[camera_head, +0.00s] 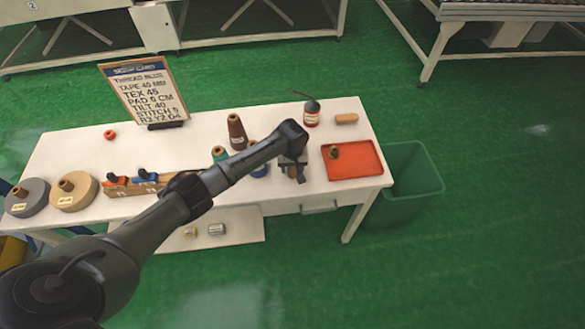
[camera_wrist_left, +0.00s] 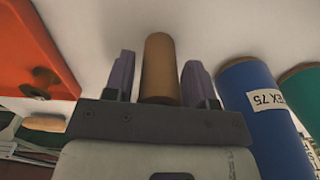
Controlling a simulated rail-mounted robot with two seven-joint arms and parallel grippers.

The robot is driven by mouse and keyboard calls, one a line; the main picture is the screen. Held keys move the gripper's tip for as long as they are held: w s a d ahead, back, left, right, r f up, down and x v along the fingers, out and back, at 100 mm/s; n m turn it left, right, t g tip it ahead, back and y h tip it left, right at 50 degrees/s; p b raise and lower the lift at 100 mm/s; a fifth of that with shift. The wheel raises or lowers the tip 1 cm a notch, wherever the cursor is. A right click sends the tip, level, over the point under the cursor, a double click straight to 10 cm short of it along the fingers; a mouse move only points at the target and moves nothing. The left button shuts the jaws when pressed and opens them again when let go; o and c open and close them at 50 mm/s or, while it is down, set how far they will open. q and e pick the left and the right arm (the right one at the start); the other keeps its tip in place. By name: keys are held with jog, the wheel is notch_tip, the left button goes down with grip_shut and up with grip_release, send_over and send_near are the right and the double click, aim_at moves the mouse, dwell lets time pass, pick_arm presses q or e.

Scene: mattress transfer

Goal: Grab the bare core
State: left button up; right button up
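A bare brown core (camera_wrist_left: 161,68), a plain cylinder, stands between the two purple fingers of my left gripper (camera_wrist_left: 160,80) in the left wrist view. The fingers are apart, with a visible gap on the left side of the core and a very narrow one on the right. In the head view my left gripper (camera_head: 292,168) is low over the table, left of the red tray (camera_head: 362,169). It hides the core there. A small brown piece (camera_head: 335,152) lies in the tray and also shows in the wrist view (camera_wrist_left: 43,80). My right gripper is not in view.
A blue spool (camera_wrist_left: 262,112) marked TEX 75 and a green spool (camera_wrist_left: 303,92) stand close right of the gripper in the wrist view. A brown cone (camera_head: 237,131), a red-labelled bottle (camera_head: 311,114) and a sign board (camera_head: 145,92) stand on the white table (camera_head: 75,150). A green bin (camera_head: 410,180) is beside it.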

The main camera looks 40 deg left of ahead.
pick_arm(q)
jog(key=c, duration=0.8)
jog(key=shift+o, duration=0.2)
